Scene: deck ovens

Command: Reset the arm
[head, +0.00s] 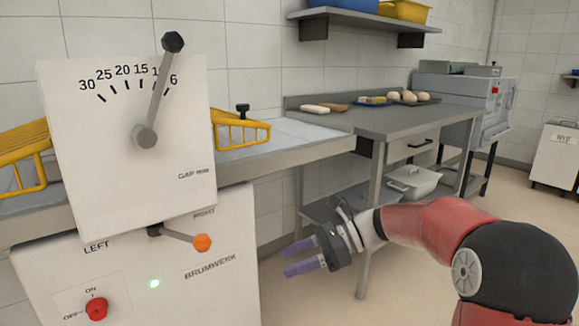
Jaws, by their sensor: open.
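My gripper (302,256) hangs at the end of my red and black arm, in the lower middle of the head view. Its two purple fingers are apart with nothing between them, and they point left toward the white machine (190,275). The fingers are in free air, apart from the machine and from the orange-knobbed lever (203,243) on its front.
The machine has a gap dial (145,110) with a black-knobbed lever, a red switch (96,308) and a lit green lamp (155,283). A steel table (430,110) with dough pieces stands behind my arm. The floor to the right is open.

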